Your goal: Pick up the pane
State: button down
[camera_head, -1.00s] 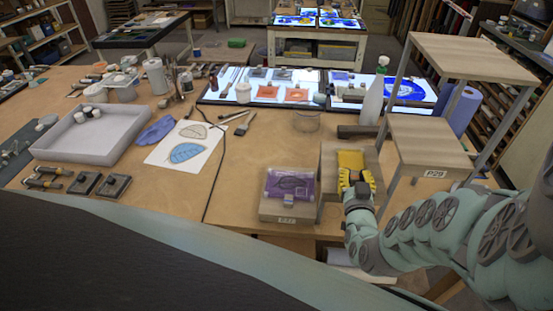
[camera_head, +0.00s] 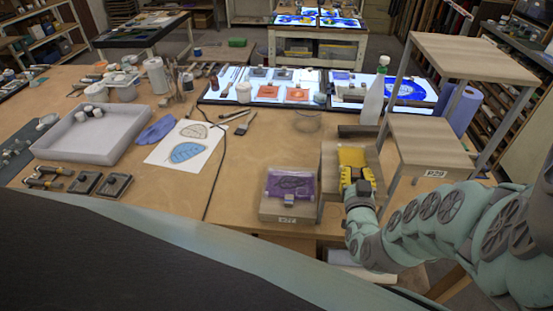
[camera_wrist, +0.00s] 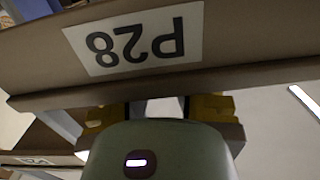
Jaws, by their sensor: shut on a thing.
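A yellow pane (camera_head: 351,157) lies on the wooden stand (camera_head: 331,160) at the table's front edge, right of centre. My gripper (camera_head: 357,175), with yellow-and-black fingers, is shut on the near edge of this pane. In the wrist view the fingers of my gripper (camera_wrist: 157,108) are partly hidden behind the stand's front board (camera_wrist: 245,35), marked P28. The pane itself cannot be made out there. A purple pane (camera_head: 290,186) with a dark leaf outline rests on another block (camera_head: 285,210) to the left, apart from my gripper.
A taller wooden stand (camera_head: 430,148) marked P29 rises close on the right. A clear round dish (camera_head: 307,121) and a spray bottle (camera_head: 374,98) stand behind. Lit panels with colored panes lie further back. The table left of the purple pane's block is mostly free.

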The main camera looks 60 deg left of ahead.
jog(key=shift+r, duration=0.85)
notch_tip(320, 180, up, 8)
jog(key=p, duration=0.5)
jog(key=shift+f+p, duration=0.15)
jog(key=shift+p, duration=0.25)
